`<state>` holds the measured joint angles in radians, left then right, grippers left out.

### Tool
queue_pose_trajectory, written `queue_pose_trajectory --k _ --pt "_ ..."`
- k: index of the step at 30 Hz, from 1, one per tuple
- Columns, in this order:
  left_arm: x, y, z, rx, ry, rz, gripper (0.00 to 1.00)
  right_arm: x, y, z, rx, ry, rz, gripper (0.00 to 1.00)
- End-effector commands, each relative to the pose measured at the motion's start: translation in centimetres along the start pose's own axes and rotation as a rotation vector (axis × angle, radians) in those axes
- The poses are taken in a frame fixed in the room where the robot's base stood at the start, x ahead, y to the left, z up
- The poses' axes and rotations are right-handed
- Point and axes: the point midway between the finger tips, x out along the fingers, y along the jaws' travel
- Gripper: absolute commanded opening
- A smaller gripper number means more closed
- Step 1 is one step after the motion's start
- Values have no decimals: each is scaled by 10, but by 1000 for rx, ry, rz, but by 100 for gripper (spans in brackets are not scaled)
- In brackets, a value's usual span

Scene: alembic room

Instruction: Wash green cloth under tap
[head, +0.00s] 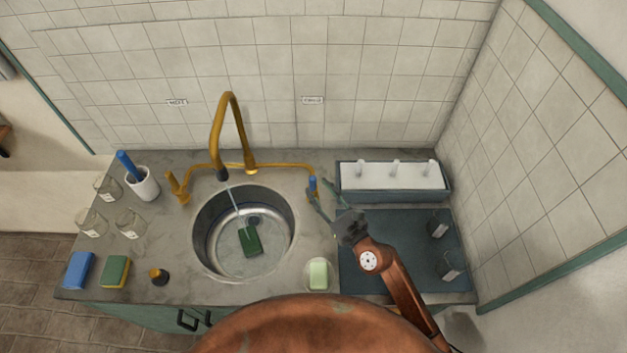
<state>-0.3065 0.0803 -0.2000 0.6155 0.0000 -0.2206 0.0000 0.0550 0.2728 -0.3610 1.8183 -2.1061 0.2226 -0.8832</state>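The green cloth (250,241) lies in the bottom of the round metal sink (286,247), beside the dark drain. The brass tap (216,130) arches over the sink, and a thin stream of water (235,203) runs from its spout down towards the cloth. The tap's right-hand valve has a blue handle (313,184). My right gripper (317,193) is at this handle, to the right of the sink, with its two thin fingers apart. I cannot tell whether it touches the handle. My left gripper is out of view.
A soap bar (318,273) sits in a dish right of the sink. A dark mat (400,270) with two glasses lies under my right arm, before a trough (392,180). Jars, a white cup (147,183), a blue sponge (79,269) and a green-yellow sponge (116,271) stand left.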

Motion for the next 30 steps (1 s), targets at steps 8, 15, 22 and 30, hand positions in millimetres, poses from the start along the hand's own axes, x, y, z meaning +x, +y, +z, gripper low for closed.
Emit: queue_pose_trajectory --k 8,15,22,30 --pt "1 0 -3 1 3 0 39 36 -1 0 3 -1 -2 35" --pt "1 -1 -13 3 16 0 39 41 -2 0 4 -1 -4 35" --pt "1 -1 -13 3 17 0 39 41 -2 0 5 -1 -5 28" --pt "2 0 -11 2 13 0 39 40 -2 0 5 -1 -5 10"
